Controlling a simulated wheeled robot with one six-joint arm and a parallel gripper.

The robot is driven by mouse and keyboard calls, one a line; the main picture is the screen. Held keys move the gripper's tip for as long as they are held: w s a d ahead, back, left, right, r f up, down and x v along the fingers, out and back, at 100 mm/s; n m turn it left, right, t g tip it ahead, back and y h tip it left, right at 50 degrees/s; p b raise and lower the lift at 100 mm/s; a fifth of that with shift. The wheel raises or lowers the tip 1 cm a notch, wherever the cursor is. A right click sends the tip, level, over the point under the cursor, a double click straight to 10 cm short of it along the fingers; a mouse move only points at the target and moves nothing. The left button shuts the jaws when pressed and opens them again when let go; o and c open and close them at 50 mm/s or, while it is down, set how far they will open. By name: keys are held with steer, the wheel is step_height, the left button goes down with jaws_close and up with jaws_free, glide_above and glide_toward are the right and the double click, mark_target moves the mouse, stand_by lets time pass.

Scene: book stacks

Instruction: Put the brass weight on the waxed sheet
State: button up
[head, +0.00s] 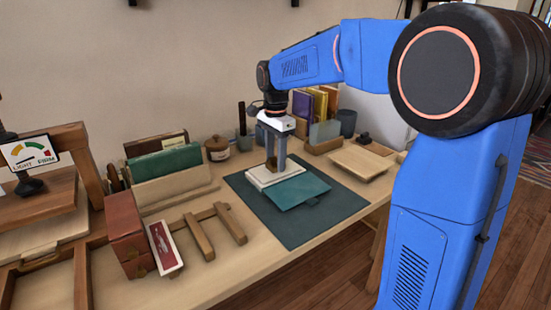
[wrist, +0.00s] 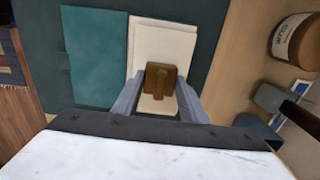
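The brass weight (wrist: 160,82), a brown-gold block with a raised middle grip, is between my fingertips over a pale stack. In the head view the weight (head: 281,168) shows low between the fingers. The pale top sheet (wrist: 165,38) appears to be the waxed sheet; it also shows in the head view (head: 262,178). My gripper (wrist: 161,88) points down, with its fingers close against both sides of the weight. The weight is at or just above the sheet; exact contact is hidden. A teal cover (wrist: 95,55) lies beside the stack.
A dark green mat (head: 325,209) lies under the stack and cover. A brown jar (head: 217,148) and book racks stand behind. A wooden board (head: 361,162) lies right. Wooden bars (head: 199,237) and a red box (head: 127,232) are left. The mat's front right is clear.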

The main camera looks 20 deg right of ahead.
steer(key=o, duration=0.4)
steer(key=shift+o, duration=0.2)
steer(key=shift+r, duration=0.1)
step_height(320, 180, up, 12)
steer(key=s+d+f+n+t, duration=0.1)
steer(key=s+d+f+n, duration=0.1)
steer(key=s, duration=0.6)
steer(key=s+d+f+n+t, duration=0.1)
steer(key=s+d+f+n, duration=0.1)
steer(key=s+f+n, duration=0.3)
steer(key=s+d+f+n+t, duration=0.1)
steer(key=s+d+f+n, duration=0.1)
steer(key=s, duration=1.1)
steer(key=shift+s+f+n+t, duration=0.1)
steer(key=shift+f+n+t, duration=0.2)
steer(key=shift+f+n, duration=0.55)
steer(key=s+d+f+n+t, duration=0.1)
steer(key=s+f+n, duration=0.2)
steer(key=s+f, duration=0.4)
steer(key=shift+s+f+n, duration=0.15)
steer(key=shift+f+n, duration=0.15)
steer(key=shift+n, duration=0.05)
